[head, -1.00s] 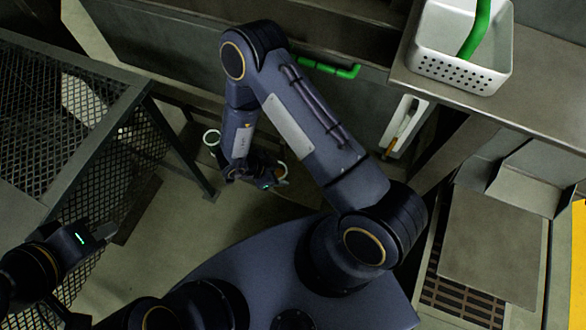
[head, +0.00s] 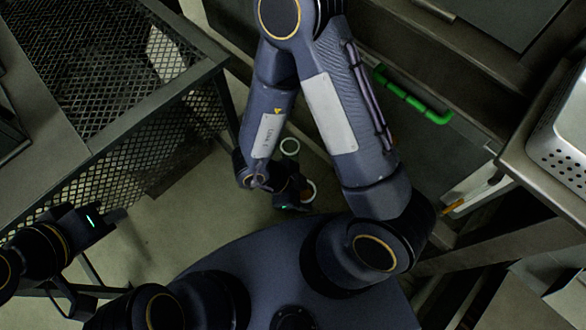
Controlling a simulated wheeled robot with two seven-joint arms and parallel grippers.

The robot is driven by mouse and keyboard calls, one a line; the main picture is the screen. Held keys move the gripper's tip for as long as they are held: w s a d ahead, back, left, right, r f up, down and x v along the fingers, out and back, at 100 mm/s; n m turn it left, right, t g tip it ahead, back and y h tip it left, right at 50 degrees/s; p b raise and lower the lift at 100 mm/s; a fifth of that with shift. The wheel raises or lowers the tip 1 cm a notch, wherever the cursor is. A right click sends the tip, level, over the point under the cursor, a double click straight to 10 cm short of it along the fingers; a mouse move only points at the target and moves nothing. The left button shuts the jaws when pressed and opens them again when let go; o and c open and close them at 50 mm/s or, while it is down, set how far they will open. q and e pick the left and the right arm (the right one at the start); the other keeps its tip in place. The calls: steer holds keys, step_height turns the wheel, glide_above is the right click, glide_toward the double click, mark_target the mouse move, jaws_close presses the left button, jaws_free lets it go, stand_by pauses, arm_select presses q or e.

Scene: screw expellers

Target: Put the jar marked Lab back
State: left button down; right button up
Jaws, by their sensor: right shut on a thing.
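My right gripper (head: 304,203) hangs below the forearm, just ahead of my base and above the floor. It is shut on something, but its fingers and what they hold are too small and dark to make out. A small pale ring (head: 311,190) shows at this gripper; I cannot tell whether it is part of a jar or of my wrist. No jar with a readable Lab mark is visible. My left gripper (head: 119,214) is at the lower left, near the mesh-sided stand, with nothing visible in it. I cannot tell whether its fingers are apart.
A mesh-sided metal stand (head: 190,84) fills the upper left. A grey machine with a green handle (head: 412,94) stands behind my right arm. Open floor (head: 190,225) lies between the stand and my base.

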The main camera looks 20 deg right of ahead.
steer(key=shift+w+d+f, duration=0.2)
steer(key=shift+d, duration=0.1)
steer(key=w+d+f+b, duration=0.2)
steer(key=w+f, duration=0.1)
steer(key=f, duration=0.1)
steer(key=w+d+f+b, duration=0.2)
steer(key=w+f, duration=0.2)
steer(key=w+d+f+b, duration=0.3)
steer(key=w+f, duration=0.1)
steer(key=shift+w+f, duration=0.1)
steer(key=shift+f, duration=0.15)
steer(key=o, duration=1.1)
